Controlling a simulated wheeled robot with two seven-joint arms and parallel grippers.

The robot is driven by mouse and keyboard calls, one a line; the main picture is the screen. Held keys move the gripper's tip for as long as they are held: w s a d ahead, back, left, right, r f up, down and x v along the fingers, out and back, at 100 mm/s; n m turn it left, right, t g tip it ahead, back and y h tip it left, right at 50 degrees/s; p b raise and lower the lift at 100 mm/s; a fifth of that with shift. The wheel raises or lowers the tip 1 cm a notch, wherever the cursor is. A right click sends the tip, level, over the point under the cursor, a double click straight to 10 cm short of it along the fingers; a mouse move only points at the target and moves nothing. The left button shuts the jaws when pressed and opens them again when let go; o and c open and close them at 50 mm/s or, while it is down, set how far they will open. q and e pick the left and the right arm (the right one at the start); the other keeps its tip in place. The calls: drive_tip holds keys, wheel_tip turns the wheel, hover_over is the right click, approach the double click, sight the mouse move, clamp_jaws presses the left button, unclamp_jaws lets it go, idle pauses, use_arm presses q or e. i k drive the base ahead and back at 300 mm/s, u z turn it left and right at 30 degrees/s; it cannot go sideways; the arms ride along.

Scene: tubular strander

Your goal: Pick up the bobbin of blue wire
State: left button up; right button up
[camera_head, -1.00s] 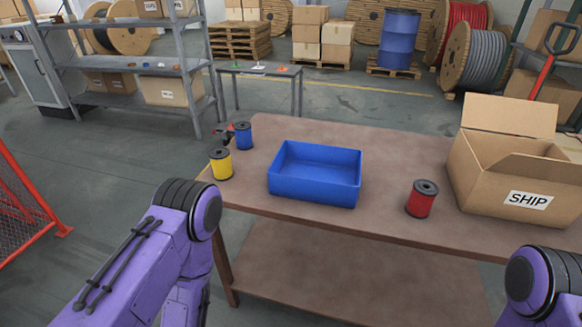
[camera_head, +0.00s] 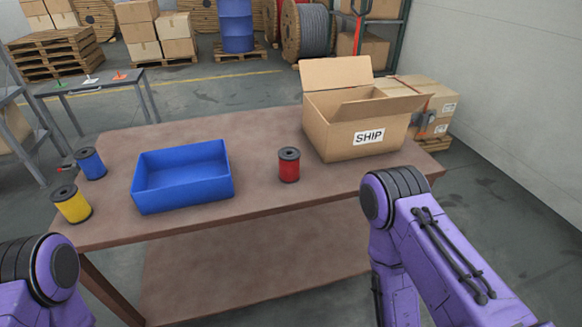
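The bobbin of blue wire (camera_head: 90,163) stands upright at the back left of the brown worktable (camera_head: 270,125), on black flanges. A yellow bobbin (camera_head: 72,204) stands in front of it, near the table's left edge. A red bobbin (camera_head: 289,165) stands right of the blue open tray (camera_head: 183,201), which looks empty. Purple links of my left and right arms show at the bottom left and bottom right. Neither gripper is in view, and nothing is seen touching the blue bobbin.
An open carton marked SHIP (camera_head: 343,131) stands at the table's right end. A small red and dark item (camera_head: 62,168) lies beside the blue bobbin, too small to make out. The tabletop behind the tray is clear. A side table (camera_head: 95,86) stands behind on the left.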

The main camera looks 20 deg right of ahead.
sight(87, 158)
drive_tip(key=u, duration=2.7)
drive_tip(key=i, duration=0.7)
drive_tip(key=z, duration=2.45)
